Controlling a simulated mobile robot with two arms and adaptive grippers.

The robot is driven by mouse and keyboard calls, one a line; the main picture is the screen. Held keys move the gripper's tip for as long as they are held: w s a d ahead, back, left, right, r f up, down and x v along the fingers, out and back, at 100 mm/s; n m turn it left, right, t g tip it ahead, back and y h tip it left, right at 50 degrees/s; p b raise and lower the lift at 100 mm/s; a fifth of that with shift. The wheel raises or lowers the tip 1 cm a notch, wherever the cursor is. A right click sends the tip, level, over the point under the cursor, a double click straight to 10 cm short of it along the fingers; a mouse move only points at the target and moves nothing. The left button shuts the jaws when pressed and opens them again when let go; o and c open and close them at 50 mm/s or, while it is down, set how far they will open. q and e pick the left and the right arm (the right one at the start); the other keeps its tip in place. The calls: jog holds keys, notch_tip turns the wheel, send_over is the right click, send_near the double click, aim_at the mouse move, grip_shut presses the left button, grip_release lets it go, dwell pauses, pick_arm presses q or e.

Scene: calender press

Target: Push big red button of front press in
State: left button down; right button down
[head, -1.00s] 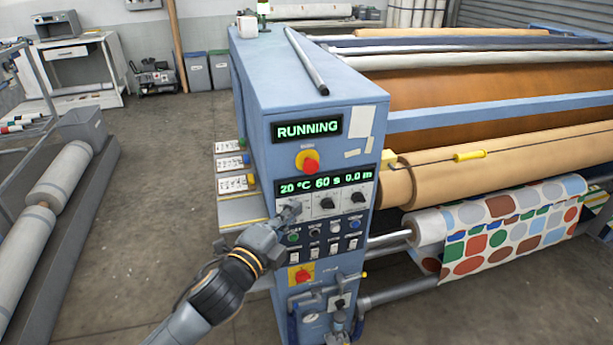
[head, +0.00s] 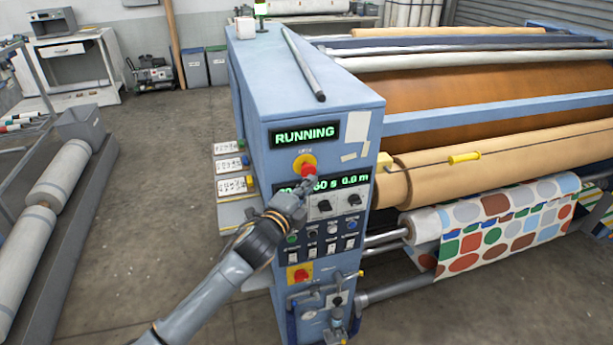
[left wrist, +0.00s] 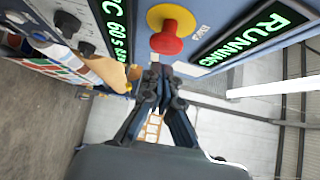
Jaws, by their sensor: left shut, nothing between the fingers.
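The big red button (head: 308,170) sits on a yellow disc on the blue press's (head: 280,108) front panel, below the green RUNNING display (head: 305,133). In the left wrist view the red button (left wrist: 166,44) stands out from its yellow base, just above the fingertips. My left gripper (head: 307,183) is shut and empty, its tips at the lower edge of the button. I cannot tell whether they touch it. The gripper also shows in the left wrist view (left wrist: 158,75). It hides part of the lower readout. My right gripper is not in view.
A second red button (head: 301,274) on a yellow plate sits lower on the panel. Black knobs (head: 353,200) and small switches lie between. A grey rod (head: 303,62) lies on the press top. Rolls and patterned fabric (head: 500,232) are at right.

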aim_at(306, 172)
pick_arm(q)
jog(key=shift+w+a, duration=0.3)
jog(key=shift+w, duration=0.55)
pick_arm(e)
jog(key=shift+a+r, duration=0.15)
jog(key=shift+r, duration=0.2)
pick_arm(q)
jog(key=shift+w+a+r, duration=0.1)
jog(key=shift+w+a, duration=0.25)
jog(key=shift+w, duration=0.5)
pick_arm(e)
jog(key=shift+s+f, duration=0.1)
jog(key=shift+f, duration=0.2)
